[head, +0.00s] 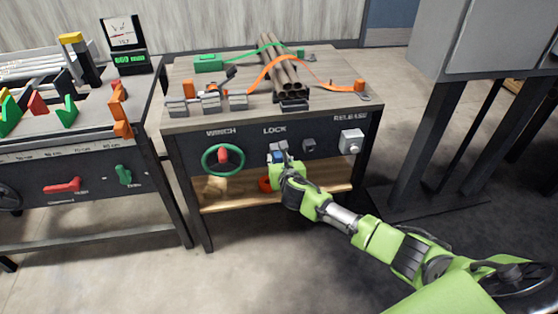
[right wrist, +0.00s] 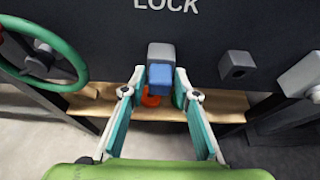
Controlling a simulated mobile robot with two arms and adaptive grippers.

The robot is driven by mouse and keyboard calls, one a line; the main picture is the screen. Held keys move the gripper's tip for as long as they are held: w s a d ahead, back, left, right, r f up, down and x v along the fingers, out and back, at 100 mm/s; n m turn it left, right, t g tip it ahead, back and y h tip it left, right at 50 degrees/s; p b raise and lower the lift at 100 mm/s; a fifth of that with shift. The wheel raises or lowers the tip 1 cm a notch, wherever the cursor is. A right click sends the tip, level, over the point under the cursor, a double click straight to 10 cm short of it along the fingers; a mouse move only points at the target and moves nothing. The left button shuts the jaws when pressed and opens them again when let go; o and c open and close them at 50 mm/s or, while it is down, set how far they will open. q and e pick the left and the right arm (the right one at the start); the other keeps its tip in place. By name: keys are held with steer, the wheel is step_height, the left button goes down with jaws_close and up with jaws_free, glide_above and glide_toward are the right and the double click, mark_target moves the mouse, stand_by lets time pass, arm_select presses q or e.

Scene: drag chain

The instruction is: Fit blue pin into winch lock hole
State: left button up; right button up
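The blue pin (right wrist: 160,77) is at the front of the grey lock block (right wrist: 161,52) under the word LOCK on the dark panel. It is small in the head view (head: 276,156). How deep the pin sits in the block is hidden. My right gripper (right wrist: 160,84) reaches the panel, with one finger on each side of the pin. A narrow gap shows beside the pin, so the fingers look open around it. In the head view the right gripper (head: 283,163) partly covers the lock area. My left gripper is not in view.
A green winch wheel (head: 223,160) is left of the lock. A dark block (head: 309,145) and a grey release box (head: 351,141) are to its right. An orange item (right wrist: 150,98) lies below on the wooden shelf (head: 325,180). Pipes (head: 281,72) lie strapped on the tabletop.

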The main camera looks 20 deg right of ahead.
steer(key=shift+o, duration=0.3)
steer(key=shift+s, duration=0.1)
steer(key=v, duration=1.1)
steer(key=shift+s, duration=0.4)
steer(key=shift+a+r, duration=0.1)
steer(key=shift+r, duration=0.05)
